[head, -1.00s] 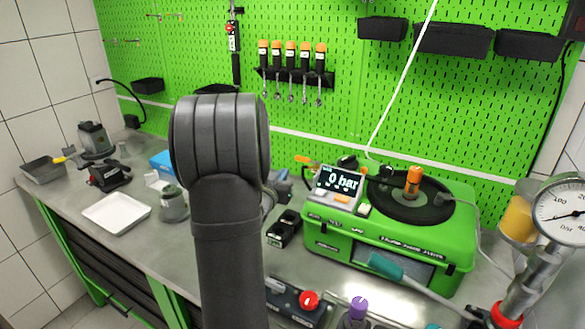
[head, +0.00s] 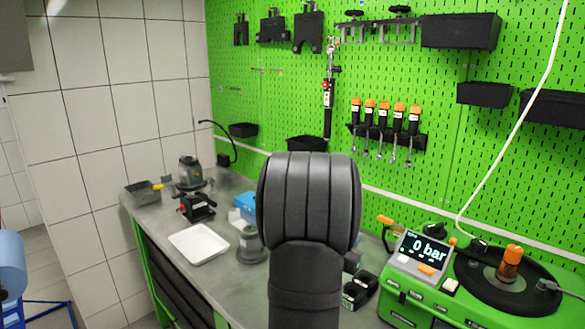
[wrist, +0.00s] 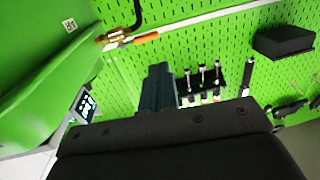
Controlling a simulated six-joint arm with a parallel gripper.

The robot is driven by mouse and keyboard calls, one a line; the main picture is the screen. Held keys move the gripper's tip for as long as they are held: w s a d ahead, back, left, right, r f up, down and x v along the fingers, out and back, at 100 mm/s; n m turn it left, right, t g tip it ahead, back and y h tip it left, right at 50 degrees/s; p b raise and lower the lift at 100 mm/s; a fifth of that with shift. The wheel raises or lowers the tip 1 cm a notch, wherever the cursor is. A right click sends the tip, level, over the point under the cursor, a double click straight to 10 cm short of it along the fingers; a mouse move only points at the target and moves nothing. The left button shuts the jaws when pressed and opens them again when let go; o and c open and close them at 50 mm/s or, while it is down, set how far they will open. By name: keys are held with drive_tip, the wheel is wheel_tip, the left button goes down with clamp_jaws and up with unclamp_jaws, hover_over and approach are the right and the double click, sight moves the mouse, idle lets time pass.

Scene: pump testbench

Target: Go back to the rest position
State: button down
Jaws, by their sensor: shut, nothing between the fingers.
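In the head view my own dark grey arm rises in the lower middle, and its gripper is hidden there. In the wrist view my gripper (wrist: 157,88) shows as dark fingers, shut and empty. They point toward the green pegboard (wrist: 205,40) and touch nothing that I can see. The green pump testbench (head: 410,310) stands at the lower right of the head view. Its display (head: 428,250) reads 0 bar, and a dark round plate with an orange-topped part (head: 510,262) sits on it.
A white tray (head: 199,244), a black-and-red device (head: 197,207), a grey machine (head: 191,172) and a metal tray (head: 143,192) stand on the bench at left. Orange-handled tools (head: 385,118) and black bins (head: 460,31) hang on the pegboard. Tiled wall (head: 110,120) is at left.

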sight(381, 220)
drive_tip(key=x, duration=0.3)
drive_tip(key=d+x, duration=0.1)
drive_tip(key=x, duration=0.3)
drive_tip(key=s+x, duration=0.1)
drive_tip(key=x, duration=0.3)
drive_tip(key=shift+d, duration=0.4)
